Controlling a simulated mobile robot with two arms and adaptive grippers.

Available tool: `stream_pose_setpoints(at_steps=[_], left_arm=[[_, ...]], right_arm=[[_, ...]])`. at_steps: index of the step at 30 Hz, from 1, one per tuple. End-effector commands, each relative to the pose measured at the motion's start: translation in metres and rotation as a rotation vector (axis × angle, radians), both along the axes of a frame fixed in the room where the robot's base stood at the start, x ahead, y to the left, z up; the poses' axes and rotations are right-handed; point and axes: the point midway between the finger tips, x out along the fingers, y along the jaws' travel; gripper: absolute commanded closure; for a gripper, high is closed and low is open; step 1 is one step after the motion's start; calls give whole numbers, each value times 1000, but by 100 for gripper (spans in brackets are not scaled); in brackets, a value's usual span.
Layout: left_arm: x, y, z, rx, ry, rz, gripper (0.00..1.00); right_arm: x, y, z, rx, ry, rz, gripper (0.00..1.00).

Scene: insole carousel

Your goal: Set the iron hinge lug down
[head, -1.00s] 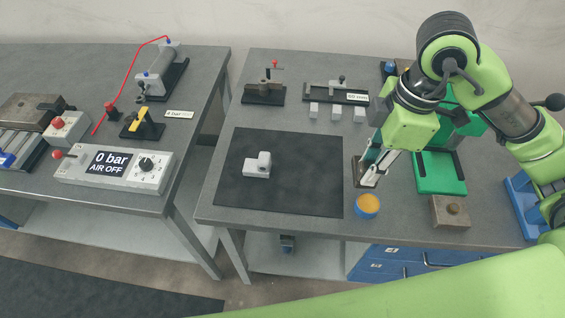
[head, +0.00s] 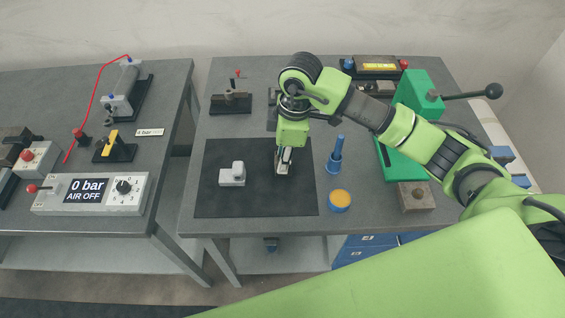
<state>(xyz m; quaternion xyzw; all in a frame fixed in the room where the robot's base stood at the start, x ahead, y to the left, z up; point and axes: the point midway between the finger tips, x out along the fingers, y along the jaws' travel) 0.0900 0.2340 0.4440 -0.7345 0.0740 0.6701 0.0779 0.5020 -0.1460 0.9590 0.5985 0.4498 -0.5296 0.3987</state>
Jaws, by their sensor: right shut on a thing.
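My right gripper (head: 284,168) points down over the right part of the black mat (head: 250,205). It is shut on a small part, likely the iron hinge lug, mostly hidden by the fingers. I cannot tell whether that part touches the mat. A pale grey block with an upright lug (head: 231,177) sits on the mat, left of my right gripper and apart from it. My left gripper is not in view.
Right of the mat stand a blue tool (head: 335,158) and an orange-topped blue pot (head: 340,201). Beyond are a green press (head: 416,95) and a brown block (head: 415,197). A black-based fixture (head: 231,103) stands behind the mat. The mat's front is clear.

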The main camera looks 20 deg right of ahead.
Motion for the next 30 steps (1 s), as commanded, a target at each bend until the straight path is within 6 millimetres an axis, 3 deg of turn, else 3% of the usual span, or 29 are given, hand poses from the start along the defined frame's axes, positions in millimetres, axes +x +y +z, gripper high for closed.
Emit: stream_pose_setpoints(at_steps=[8, 18, 19, 21, 30], left_arm=[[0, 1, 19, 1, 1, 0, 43], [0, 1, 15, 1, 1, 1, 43], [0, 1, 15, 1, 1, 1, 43], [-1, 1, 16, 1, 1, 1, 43], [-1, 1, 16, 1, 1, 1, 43]], right_arm=[[1, 2, -30, 0, 1, 2, 100], [2, 2, -35, 1, -1, 2, 100], [1, 2, -36, 0, 1, 2, 77], [1, 2, -36, 0, 0, 2, 63], [1, 2, -35, 0, 1, 1, 63]])
